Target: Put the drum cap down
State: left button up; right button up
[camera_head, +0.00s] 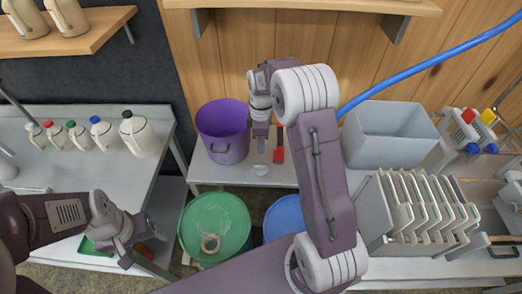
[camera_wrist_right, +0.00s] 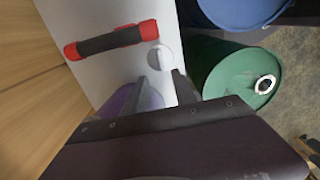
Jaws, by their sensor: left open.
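The drum cap (camera_head: 260,170) is a small pale disc lying flat on the light bench, near its front edge. It also shows in the right wrist view (camera_wrist_right: 160,57), just beyond my fingertips. My right gripper (camera_head: 266,138) points down above the cap. In the right wrist view its two fingers (camera_wrist_right: 158,77) are apart with nothing held between them. The green drum (camera_head: 232,215) stands on the floor in front of the bench, with a pale ring (camera_head: 209,243) on its top. My left gripper (camera_head: 133,255) is low at the left, open, its tips partly unclear.
A red and black tool (camera_wrist_right: 110,40) lies on the bench (camera_head: 212,176) beside the cap. A purple pot (camera_head: 223,130) stands left of my right gripper. A blue drum (camera_head: 284,217) is beside the green one. A grey bin (camera_head: 390,130) and filter rack (camera_head: 420,205) stand right.

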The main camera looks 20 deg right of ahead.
jog(key=s+a+m, duration=0.2)
jog(key=s+m, duration=0.4)
jog(key=s, duration=0.3)
jog(key=s+a+m+t, duration=0.1)
jog(key=s+a+m, duration=0.2)
jog(key=s+m, duration=0.4)
jog(key=s, duration=0.3)
jog(key=shift+a, duration=0.15)
